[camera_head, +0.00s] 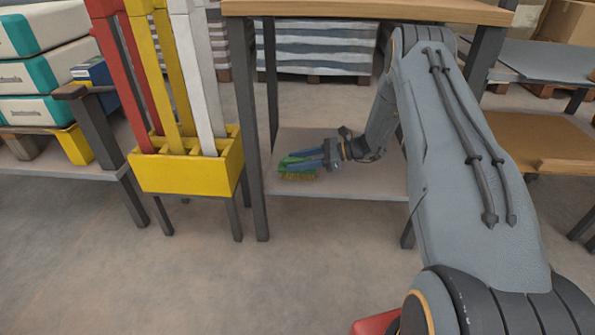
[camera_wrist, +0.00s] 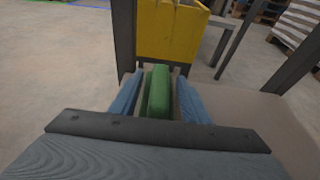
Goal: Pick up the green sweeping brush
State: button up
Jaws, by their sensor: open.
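The green sweeping brush (camera_head: 297,168) lies on the lower shelf (camera_head: 360,184) of a wooden-topped bench, near the shelf's left end. Its yellowish bristles show along the front, under the green body. My gripper (camera_head: 305,164) reaches in over the shelf from the right, with its blue fingers at the brush. In the wrist view the green brush (camera_wrist: 158,92) sits between the two blue fingers of my gripper (camera_wrist: 158,98). The fingers are open, one on each side of it, and narrow gaps seem to show. Part of the brush is hidden behind the fingers and the gripper body.
A yellow holder (camera_head: 190,172) with red, yellow and white uprights stands left of the bench. A dark bench leg (camera_head: 250,130) rises close to the brush. The shelf right of my gripper is bare.

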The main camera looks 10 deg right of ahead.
jog(key=shift+c, duration=0.4)
jog(key=c, duration=0.8)
jog(key=shift+r, duration=0.1)
jog(key=shift+c, duration=0.2)
